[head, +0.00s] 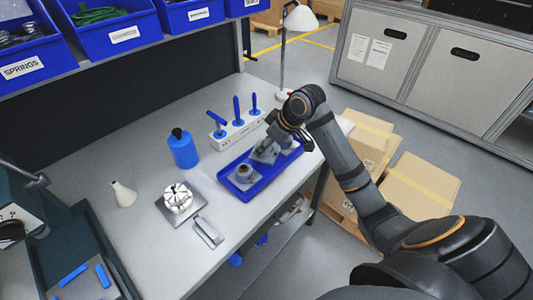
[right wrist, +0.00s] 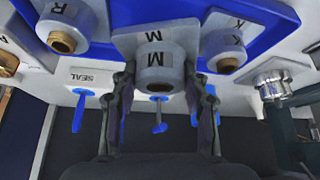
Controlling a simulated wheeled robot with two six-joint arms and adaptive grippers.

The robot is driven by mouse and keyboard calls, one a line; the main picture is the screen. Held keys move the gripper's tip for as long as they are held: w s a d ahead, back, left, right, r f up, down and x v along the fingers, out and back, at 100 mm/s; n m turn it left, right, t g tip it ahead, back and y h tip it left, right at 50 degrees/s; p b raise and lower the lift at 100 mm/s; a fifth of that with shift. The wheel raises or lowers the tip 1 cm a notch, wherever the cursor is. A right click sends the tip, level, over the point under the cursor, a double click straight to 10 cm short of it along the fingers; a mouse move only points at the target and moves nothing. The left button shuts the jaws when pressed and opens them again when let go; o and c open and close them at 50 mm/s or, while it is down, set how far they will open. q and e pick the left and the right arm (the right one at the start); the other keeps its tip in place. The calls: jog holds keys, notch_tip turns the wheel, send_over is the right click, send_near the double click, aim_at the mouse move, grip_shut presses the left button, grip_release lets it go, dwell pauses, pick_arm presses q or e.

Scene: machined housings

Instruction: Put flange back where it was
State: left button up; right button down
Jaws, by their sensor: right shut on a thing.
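A grey flange marked M (right wrist: 157,55), a square plate with a round boss and brass-coloured bore, is between the fingers of my right gripper (right wrist: 160,95), which is shut on it. In the head view this gripper (head: 266,143) is over the middle of the blue tray (head: 244,198), with the held flange (head: 262,156) below it. Whether the flange touches the tray floor I cannot tell. A flange marked R (right wrist: 64,28) sits in the tray on one side and one marked K (right wrist: 224,46) on the other. My left gripper is not in view.
A white block (head: 240,130) with blue-handled tools stands right behind the tray. A blue bottle (head: 183,150), a chuck on a plate (head: 178,198), a small grey part (head: 208,232) and a white cone-shaped bottle (head: 123,194) stand to the left. A lamp (head: 283,95) stands behind.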

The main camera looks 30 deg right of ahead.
aim_at(266, 152)
jog(key=shift+w+f, duration=0.2)
jog(key=shift+f, duration=0.05)
jog(key=shift+w+d+f, duration=0.1)
jog(key=shift+d+f, duration=0.05)
jog(key=shift+f, duration=0.8)
jog(key=shift+w+d+f, duration=0.1)
jog(key=shift+d+f, duration=0.05)
jog(key=shift+f, duration=0.75)
jog(key=c, duration=0.7)
grip_release()
jog(key=shift+s+f, duration=0.1)
jog(key=shift+v, duration=6.1)
